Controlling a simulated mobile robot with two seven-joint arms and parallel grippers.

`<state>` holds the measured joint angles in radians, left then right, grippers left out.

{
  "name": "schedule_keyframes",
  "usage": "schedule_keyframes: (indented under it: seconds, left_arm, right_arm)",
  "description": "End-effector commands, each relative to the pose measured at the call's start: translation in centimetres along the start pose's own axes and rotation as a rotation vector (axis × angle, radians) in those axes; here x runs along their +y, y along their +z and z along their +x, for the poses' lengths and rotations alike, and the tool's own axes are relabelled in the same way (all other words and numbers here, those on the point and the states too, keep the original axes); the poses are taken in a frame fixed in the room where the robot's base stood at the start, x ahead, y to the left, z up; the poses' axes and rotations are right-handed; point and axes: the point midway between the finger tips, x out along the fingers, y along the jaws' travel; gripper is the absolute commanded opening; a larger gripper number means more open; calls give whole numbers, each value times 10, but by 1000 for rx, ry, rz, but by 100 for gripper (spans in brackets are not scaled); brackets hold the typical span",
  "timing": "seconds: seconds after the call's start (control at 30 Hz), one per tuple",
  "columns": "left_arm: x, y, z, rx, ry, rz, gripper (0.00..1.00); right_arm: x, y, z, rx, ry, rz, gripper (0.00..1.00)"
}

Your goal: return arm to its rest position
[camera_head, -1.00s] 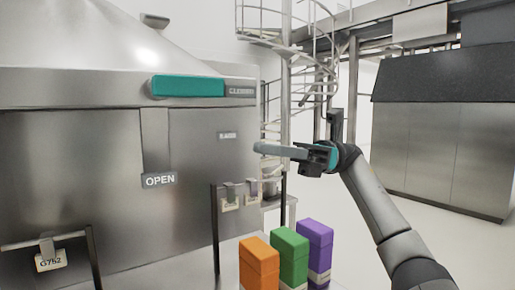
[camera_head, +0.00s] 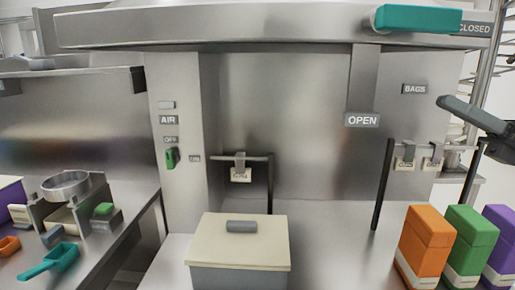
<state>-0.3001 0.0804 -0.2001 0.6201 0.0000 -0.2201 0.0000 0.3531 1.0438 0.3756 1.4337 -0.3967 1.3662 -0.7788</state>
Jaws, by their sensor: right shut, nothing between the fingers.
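My right gripper (camera_head: 470,113) shows at the right edge of the head view. Its grey fingers are together, point left and hold nothing. It is in the air above the green and purple boxes, in front of the steel machine's right side. Most of my right arm is outside the picture. My left gripper and left arm are not in view.
A lidded bin (camera_head: 239,254) stands at the front centre. Orange (camera_head: 427,240), green (camera_head: 470,240) and purple (camera_head: 500,245) boxes stand at the right. A steel bench (camera_head: 110,230) with a teal scoop (camera_head: 55,260) is at the left. The steel machine (camera_head: 310,150) fills the back.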

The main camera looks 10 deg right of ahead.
Motion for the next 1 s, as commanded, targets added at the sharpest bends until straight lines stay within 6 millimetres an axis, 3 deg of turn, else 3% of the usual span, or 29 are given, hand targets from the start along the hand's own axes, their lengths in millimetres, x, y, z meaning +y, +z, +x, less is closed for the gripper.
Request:
schedule_keyframes:
  seconds: [0.27, 0.47, 0.6, 0.8, 1.0]
  left_arm:
    - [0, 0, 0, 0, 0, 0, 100]
    - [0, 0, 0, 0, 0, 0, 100]
    - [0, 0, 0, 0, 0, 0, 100]
    - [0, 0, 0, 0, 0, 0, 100]
    - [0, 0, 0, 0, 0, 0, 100]
  right_arm:
    - [-73, -47, 20, -342, -193, 397, 0]
    - [-117, -98, 15, -587, -358, 693, 0]
    - [-139, -145, 4, -757, -487, 904, 0]
    - [-152, -228, -18, -997, -696, 1203, 0]
    - [-136, -321, -41, -1230, -941, 1486, 0]
